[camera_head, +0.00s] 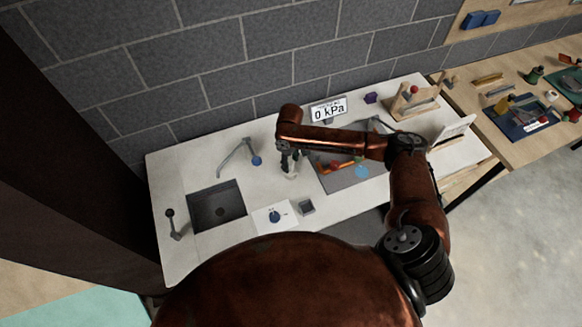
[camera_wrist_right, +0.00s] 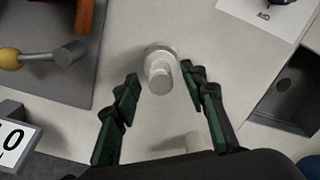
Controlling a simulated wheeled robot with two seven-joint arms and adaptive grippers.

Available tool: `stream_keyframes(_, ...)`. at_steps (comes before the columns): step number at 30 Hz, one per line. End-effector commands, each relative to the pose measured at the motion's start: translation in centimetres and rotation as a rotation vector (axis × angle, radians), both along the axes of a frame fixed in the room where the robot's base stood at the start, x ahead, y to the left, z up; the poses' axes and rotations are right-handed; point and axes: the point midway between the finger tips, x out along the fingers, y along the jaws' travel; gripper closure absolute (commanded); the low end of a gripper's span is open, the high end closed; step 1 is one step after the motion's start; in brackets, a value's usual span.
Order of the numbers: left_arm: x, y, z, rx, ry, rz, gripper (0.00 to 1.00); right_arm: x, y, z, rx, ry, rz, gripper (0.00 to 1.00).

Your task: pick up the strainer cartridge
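A pale, whitish stepped cylinder (camera_wrist_right: 158,70), which looks like the strainer cartridge, stands on the white counter in the right wrist view. My right gripper (camera_wrist_right: 160,84) has its two dark green fingers apart, one on each side of the cylinder's near end. I see no clear contact. In the head view my right gripper (camera_head: 288,160) points down over the counter between the sink and the grey mat, and largely hides the cylinder. Another pale round shape (camera_wrist_right: 193,140) is partly hidden near the palm in the wrist view. My left gripper is not in view.
A sink (camera_head: 217,205) and a tap with a blue knob (camera_head: 256,160) are left of the gripper. A card with a blue dial (camera_head: 274,216) is in front. A grey mat with tools (camera_head: 340,180) is right. A "0 kPa" display (camera_head: 328,110) stands behind.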

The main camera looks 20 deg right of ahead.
Motion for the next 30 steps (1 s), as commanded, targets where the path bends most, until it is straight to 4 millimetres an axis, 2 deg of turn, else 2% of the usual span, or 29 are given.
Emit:
stream_keyframes(6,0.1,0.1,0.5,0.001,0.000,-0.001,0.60,0.0,0.1,-2.2,0.001,-0.001,0.001,0.61)
stream_keyframes(13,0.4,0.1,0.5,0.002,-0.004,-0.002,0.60,0.0,0.0,-2.4,0.000,-0.001,0.002,0.61)
stream_keyframes(30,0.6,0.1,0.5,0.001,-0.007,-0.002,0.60,0.0,0.0,-2.3,0.000,-0.002,0.002,0.99)
